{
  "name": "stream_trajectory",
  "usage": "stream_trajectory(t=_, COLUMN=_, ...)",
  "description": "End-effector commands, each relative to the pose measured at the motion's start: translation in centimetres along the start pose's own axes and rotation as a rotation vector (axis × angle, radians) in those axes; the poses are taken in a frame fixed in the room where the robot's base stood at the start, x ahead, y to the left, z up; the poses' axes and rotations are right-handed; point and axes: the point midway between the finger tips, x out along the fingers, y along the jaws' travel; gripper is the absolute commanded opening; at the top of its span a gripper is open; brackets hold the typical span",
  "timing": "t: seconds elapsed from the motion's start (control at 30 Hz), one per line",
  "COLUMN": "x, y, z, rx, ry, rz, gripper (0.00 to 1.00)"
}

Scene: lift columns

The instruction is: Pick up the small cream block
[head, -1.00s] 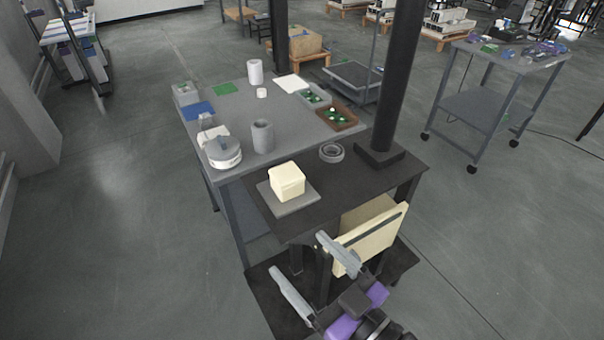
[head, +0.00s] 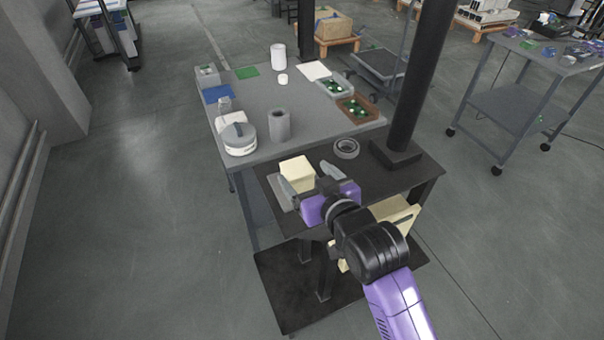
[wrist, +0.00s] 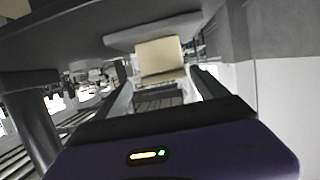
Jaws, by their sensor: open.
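The small cream block (head: 297,172) sits on a thin grey plate (head: 284,201) on the dark table. My gripper (head: 307,178) is open at the block's near side in the head view, its two grey fingers pointing toward it, and it hides part of the block and plate. In the wrist view the cream block (wrist: 159,56) shows ahead, between the lines of the two fingers (wrist: 158,90). I cannot tell whether the fingers reach past its near face; nothing is gripped.
A grey ring (head: 346,148) and a black column (head: 412,90) stand right of the block on the dark table (head: 375,178). A larger cream panel (head: 397,212) is below the tabletop. A grey table (head: 240,110) behind holds a cylinder (head: 279,125), a round device (head: 239,139) and trays.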

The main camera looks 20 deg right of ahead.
Motion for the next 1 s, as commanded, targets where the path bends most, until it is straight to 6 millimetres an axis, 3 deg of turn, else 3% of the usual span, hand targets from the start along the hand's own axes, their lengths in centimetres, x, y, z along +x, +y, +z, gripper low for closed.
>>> stream_trajectory(t=0.53, x=6.4, y=-0.6, z=0.6, rx=0.000, ry=0.002, rz=0.000, gripper=0.83)
stream_trajectory(t=0.87, x=7.1, y=-0.6, z=0.7, rx=0.000, ry=0.002, rz=0.000, gripper=0.83)
stream_trajectory(t=1.0, x=7.1, y=-0.6, z=0.7, rx=0.000, ry=0.002, rz=0.000, gripper=0.59)
